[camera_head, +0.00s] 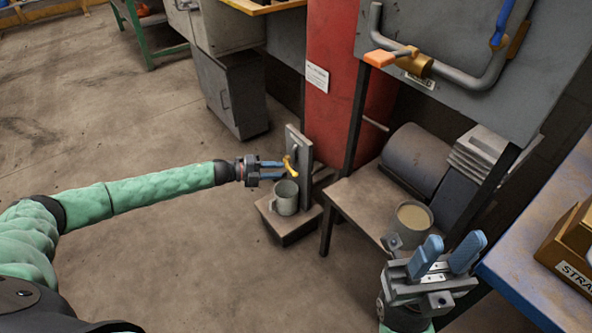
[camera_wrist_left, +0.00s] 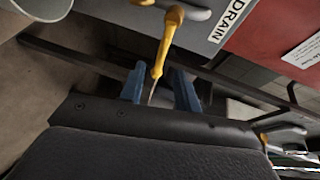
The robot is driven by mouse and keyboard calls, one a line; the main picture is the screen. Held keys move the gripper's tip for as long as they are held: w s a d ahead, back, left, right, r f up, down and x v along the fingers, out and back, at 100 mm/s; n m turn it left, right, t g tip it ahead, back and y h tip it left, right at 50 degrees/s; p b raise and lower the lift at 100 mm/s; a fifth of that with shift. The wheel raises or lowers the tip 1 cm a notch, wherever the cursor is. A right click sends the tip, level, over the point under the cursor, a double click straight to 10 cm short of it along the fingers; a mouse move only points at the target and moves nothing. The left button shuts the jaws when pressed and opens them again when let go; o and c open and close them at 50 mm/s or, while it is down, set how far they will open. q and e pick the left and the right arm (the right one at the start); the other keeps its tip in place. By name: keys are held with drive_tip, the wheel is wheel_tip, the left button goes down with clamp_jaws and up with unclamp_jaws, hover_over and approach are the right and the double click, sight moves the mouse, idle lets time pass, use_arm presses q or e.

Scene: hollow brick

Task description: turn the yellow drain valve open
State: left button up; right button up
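The yellow drain valve handle (camera_head: 290,166) sits on a grey upright plate (camera_head: 300,150) at the centre of the head view. In the left wrist view the yellow handle (camera_wrist_left: 167,42) hangs down from a pipe beside a "DRAIN" label (camera_wrist_left: 228,18). My left gripper (camera_head: 284,170) reaches it from the left. Its two blue fingers (camera_wrist_left: 160,78) are apart, one on each side of the handle's lower end, with visible gaps. My right gripper (camera_head: 446,252) is open and empty at the lower right of the head view.
A grey-green mug (camera_head: 286,198) stands on a low base (camera_head: 290,229) below the valve. A small table (camera_head: 362,208) with a tan-filled cup (camera_head: 413,216) is to the right. A red cabinet (camera_head: 335,90) stands behind. A blue-edged bench (camera_head: 555,235) is at right. Floor at left is clear.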

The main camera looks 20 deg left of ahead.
sight(289, 168)
use_arm(q)
drive_tip(key=b+x, duration=0.1)
drive_tip(key=x, duration=0.6)
drive_tip(key=shift+w+d, duration=0.25)
drive_tip(key=shift+d, duration=0.05)
drive_tip(key=shift+c, duration=0.2)
clamp_jaws()
